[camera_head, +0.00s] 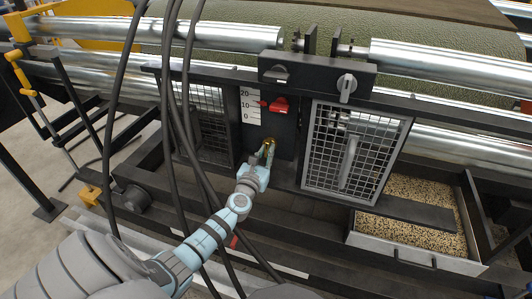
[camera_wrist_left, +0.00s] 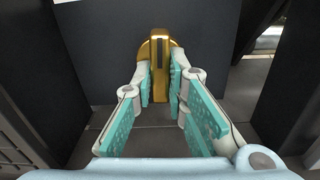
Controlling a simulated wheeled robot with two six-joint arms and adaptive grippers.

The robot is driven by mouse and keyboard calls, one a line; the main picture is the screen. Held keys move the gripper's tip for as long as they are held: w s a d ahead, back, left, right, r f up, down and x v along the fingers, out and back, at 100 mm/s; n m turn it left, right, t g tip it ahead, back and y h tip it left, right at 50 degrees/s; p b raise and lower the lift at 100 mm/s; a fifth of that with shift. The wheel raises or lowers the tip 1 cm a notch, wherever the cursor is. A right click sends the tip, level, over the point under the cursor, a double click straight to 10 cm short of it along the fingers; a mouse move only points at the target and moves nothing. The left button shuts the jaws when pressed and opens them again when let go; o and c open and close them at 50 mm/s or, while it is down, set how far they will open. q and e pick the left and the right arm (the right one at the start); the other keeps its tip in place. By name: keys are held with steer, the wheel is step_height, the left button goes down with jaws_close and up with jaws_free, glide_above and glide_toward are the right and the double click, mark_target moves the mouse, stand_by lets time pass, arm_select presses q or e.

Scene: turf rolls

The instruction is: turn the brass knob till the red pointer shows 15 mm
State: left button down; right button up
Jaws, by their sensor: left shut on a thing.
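The brass knob (camera_head: 269,143) sits low on a dark upright panel, below a white scale plate (camera_head: 250,106) marked 0, 10 and 20. The red pointer (camera_head: 279,106) is just right of the scale, with its tip near the 10 mark; the exact reading is too small to tell. My left gripper (camera_head: 265,155) is shut on the knob. In the left wrist view the knob (camera_wrist_left: 155,44) shows a dark slot down its middle, and the left gripper's (camera_wrist_left: 162,82) teal-padded fingers stand on both sides of it. My right gripper is not in view.
A wire-mesh guard (camera_head: 318,150) stands right of the panel, and another (camera_head: 210,125) left of it. A metal tray of grain (camera_head: 420,258) lies lower right. Dark cables hang in front on the left. Steel rollers (camera_head: 220,36) and green turf are above.

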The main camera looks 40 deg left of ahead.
arm_select(q)
steer(key=c, duration=1.6)
jaws_free()
steer(key=v, duration=1.2)
